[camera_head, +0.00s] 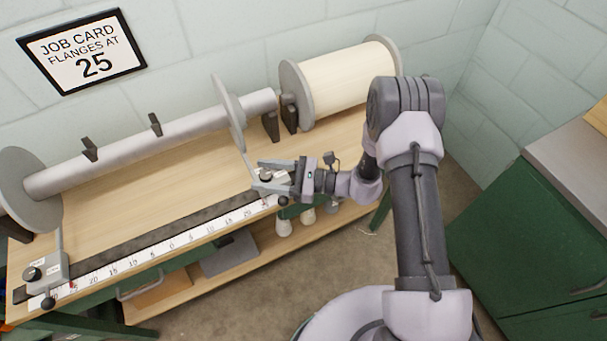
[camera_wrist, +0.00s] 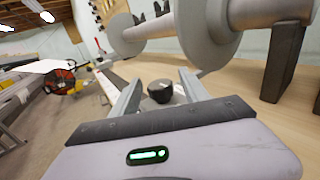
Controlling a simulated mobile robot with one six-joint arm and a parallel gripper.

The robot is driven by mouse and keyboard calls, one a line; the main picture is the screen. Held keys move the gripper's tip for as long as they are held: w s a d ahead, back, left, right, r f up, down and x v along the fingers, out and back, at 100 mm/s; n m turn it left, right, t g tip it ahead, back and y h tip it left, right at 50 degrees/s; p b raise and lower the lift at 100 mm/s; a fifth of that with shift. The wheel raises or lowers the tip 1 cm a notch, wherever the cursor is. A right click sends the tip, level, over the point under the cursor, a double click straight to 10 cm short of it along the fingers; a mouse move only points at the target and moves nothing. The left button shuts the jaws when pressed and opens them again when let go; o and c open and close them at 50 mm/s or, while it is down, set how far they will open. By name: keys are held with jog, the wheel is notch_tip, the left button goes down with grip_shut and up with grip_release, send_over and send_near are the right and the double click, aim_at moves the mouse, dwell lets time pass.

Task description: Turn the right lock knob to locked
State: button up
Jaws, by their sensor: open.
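The right lock knob (camera_wrist: 161,91) is a dark round knob; in the wrist view it sits between the two fingers of my gripper (camera_wrist: 160,88). In the head view my gripper (camera_head: 262,176) is open around the right lock block, with the dark knob (camera_head: 266,174) showing between the fingers. I cannot tell whether a finger touches the knob. The fingers partly hide the right block and its markings. The left lock knob (camera_head: 33,273) is dark, on a grey block (camera_head: 52,268) at the scale's left end.
A numbered scale (camera_head: 172,243) runs along the bench front. A grey beam (camera_head: 130,150) carries a left flange (camera_head: 28,190) and a right flange (camera_head: 228,112). A cream roll (camera_head: 345,80) lies at back right. A job card (camera_head: 82,50) reads "FLANGES AT 25".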

jog(key=d+p, duration=0.3)
jog(key=d, duration=1.4)
jog(key=shift+s, duration=0.45)
jog(key=shift+d+r, duration=0.1)
